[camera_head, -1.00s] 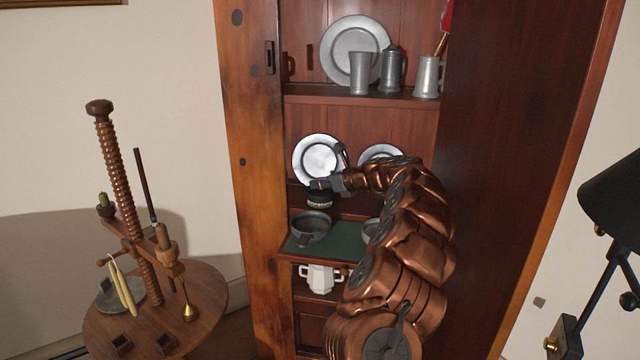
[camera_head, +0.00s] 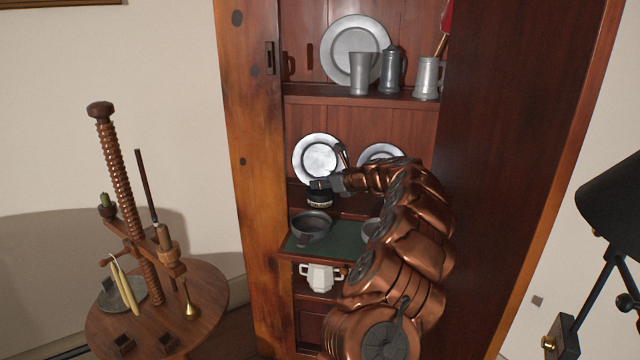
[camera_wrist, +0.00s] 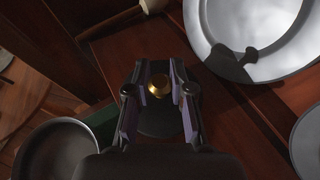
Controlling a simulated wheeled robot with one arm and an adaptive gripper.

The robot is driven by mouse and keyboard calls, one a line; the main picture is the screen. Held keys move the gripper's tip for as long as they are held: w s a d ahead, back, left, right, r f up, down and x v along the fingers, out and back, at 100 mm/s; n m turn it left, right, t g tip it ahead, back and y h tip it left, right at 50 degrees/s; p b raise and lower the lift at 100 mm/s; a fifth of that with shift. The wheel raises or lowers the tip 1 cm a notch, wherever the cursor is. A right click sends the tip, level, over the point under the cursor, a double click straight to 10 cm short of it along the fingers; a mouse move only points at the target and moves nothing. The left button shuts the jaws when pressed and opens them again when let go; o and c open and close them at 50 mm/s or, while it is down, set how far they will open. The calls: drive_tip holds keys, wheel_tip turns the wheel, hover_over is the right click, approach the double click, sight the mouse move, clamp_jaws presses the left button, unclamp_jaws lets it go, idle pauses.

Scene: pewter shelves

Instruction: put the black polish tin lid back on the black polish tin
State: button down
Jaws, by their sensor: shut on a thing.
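The black polish tin (camera_head: 319,200), with a pale band on its side, stands on the narrow ledge inside the cupboard. The gripper is shut on the lid by this knob. In the head view the lid is dark against the tin and fingers; I cannot tell whether it touches the tin.
A pewter plate (camera_head: 318,157) leans close behind the gripper. A grey handled bowl (camera_head: 311,226) sits on the green surface in front and below. A second plate (camera_head: 381,153) is behind my arm. The cupboard's left post (camera_head: 250,180) and upper shelf (camera_head: 350,96) bound the space.

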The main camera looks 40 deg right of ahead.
drive_tip(key=shift+f+p, duration=0.5)
drive_tip(key=shift+p, duration=0.45)
idle(1.4)
drive_tip(key=shift+c, duration=2.3)
unclamp_jaws()
drive_tip(key=shift+r, duration=0.1)
drive_tip(key=shift+r+p, duration=3.4)
drive_tip(key=shift+p, duration=0.6)
